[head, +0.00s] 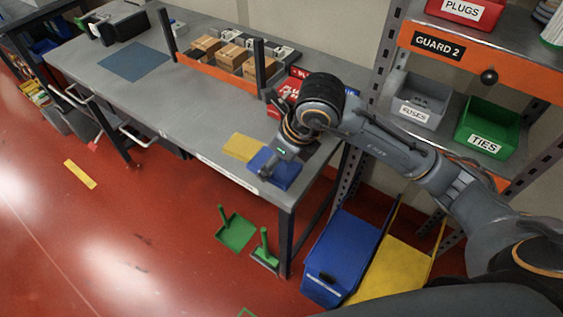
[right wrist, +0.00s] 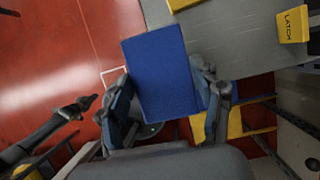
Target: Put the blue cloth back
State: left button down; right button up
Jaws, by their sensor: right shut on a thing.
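The blue cloth (head: 285,174) is a flat folded rectangle at the front right corner of the grey workbench (head: 185,115). My right gripper (head: 270,168) reaches over it from the right, shut on it. In the right wrist view the blue cloth (right wrist: 158,72) lies between the two fingers of the right gripper (right wrist: 163,105) and stretches out ahead of them, beside the bench edge. I cannot tell whether it touches the bench. A yellow cloth (head: 243,147) lies on the bench just left of it. A dark arm, probably my left, shows at the left of the wrist view; its jaws are unclear.
An orange-edged rack with cardboard boxes (head: 205,45) and a blue-grey mat (head: 133,62) are on the bench. Right are shelves with a grey fuses bin (head: 420,102) and green ties bin (head: 488,130). A blue bin (head: 345,255) and green dustpan (head: 235,233) are on the floor.

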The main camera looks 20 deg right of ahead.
jog(key=w+f, duration=0.1)
jog(key=w+d+f, duration=0.1)
jog(key=w+f, duration=0.1)
jog(key=w+d+f+p, duration=0.1)
jog(key=f, duration=0.1)
jog(key=shift+w+d+f, duration=0.15)
jog(key=shift+d+f, duration=0.1)
notch_tip(320, 180, down, 3)
jog(key=shift+w+d+r+p, duration=0.1)
jog(key=shift+w+d+p, duration=0.05)
jog(key=shift+p, duration=0.8)
jog(key=shift+f, duration=0.4)
jog(key=shift+f, duration=0.1)
jog(key=o, duration=0.7)
jog(key=shift+f, duration=0.1)
jog(key=shift+c, duration=0.2)
jog(key=o, duration=0.4)
jog(key=shift+o, duration=0.2)
